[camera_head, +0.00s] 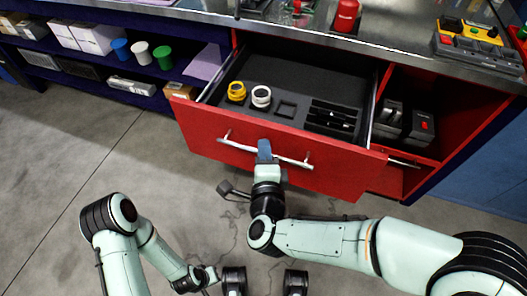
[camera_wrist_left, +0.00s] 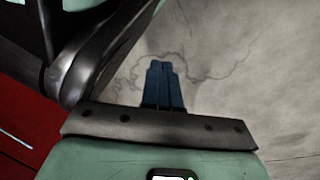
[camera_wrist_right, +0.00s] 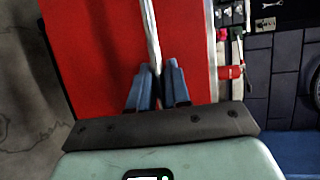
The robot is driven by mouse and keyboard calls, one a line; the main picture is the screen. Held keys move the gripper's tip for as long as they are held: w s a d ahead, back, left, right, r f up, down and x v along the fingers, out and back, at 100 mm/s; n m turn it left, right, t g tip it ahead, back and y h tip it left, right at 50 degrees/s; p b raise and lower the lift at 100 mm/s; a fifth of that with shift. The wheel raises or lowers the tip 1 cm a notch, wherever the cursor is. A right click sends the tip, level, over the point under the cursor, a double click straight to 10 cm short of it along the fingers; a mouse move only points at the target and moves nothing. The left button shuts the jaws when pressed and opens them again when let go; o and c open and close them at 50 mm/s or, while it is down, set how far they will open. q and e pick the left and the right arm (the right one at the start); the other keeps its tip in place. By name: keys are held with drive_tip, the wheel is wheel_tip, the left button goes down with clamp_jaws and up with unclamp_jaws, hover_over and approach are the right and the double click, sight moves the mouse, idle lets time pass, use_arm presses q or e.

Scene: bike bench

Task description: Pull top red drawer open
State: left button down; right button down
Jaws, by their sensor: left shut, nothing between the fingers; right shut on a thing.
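The top red drawer (camera_head: 230,140) stands pulled out from the bench in the head view, its dark tray showing. Its silver bar handle (camera_head: 295,162) runs across the front. My right gripper (camera_head: 264,150) is shut on the handle near its middle. In the right wrist view the blue fingers (camera_wrist_right: 158,85) close around the handle bar (camera_wrist_right: 151,35) against the red front (camera_wrist_right: 95,50). My left gripper (camera_wrist_left: 165,85) is shut and empty above the floor, apart from the drawer. In the head view its fingers are hard to make out low in the picture.
Inside the drawer lie a yellow ring (camera_head: 236,91), a white ring (camera_head: 261,96) and a black slotted holder (camera_head: 331,118). An open red compartment (camera_head: 425,95) with dark boxes is at right. Floor (camera_head: 70,140) at left is clear.

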drive_tip(key=c, duration=1.4)
unclamp_jaws()
drive_tip(key=shift+c, duration=0.2)
